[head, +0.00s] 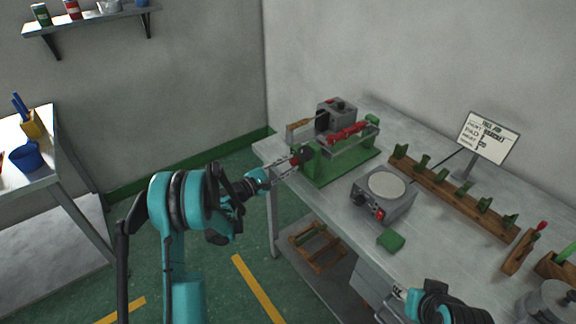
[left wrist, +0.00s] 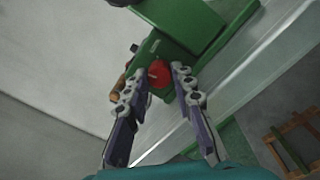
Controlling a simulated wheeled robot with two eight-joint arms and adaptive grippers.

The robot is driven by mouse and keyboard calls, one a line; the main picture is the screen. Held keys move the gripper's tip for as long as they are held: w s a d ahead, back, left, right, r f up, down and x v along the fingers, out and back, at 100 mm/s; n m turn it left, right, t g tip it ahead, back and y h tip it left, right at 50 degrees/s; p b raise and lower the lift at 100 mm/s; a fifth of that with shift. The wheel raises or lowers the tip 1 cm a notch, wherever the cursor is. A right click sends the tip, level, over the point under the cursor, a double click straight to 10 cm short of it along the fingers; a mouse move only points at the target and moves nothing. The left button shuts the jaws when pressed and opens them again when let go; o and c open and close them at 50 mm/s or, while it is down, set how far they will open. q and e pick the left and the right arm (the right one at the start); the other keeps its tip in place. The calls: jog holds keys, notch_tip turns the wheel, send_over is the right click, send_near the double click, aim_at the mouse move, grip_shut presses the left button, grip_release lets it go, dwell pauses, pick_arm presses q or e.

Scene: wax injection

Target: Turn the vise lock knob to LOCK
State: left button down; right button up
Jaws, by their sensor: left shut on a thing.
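The green vise (head: 345,165) stands at the left end of the workbench, with a red part lying along its top. Its red lock knob (head: 294,160) is on the end facing my left arm. My left gripper (head: 290,165) reaches it from the left and is shut on it. In the left wrist view the red knob (left wrist: 160,73) sits between the two fingertips (left wrist: 158,84), against the green vise body (left wrist: 185,35). The knob's marking is too small to read. My right gripper (head: 398,303) is low at the bottom edge, partly cut off, and its jaws are unclear.
A grey box with a round plate (head: 385,190) and a green block (head: 391,241) are right of the vise. A wooden rack (head: 450,193) and a sign (head: 487,138) stand behind. A grey machine (head: 338,113) is at the wall. A side table (head: 40,150) is left.

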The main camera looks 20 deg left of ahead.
pick_arm(q)
jog(key=m, duration=1.1)
jog(key=shift+m+h, duration=0.4)
dwell(0.3)
jog(key=c, duration=1.3)
grip_release()
jog(key=shift+a, duration=0.1)
jog(key=shift+v, duration=3.95)
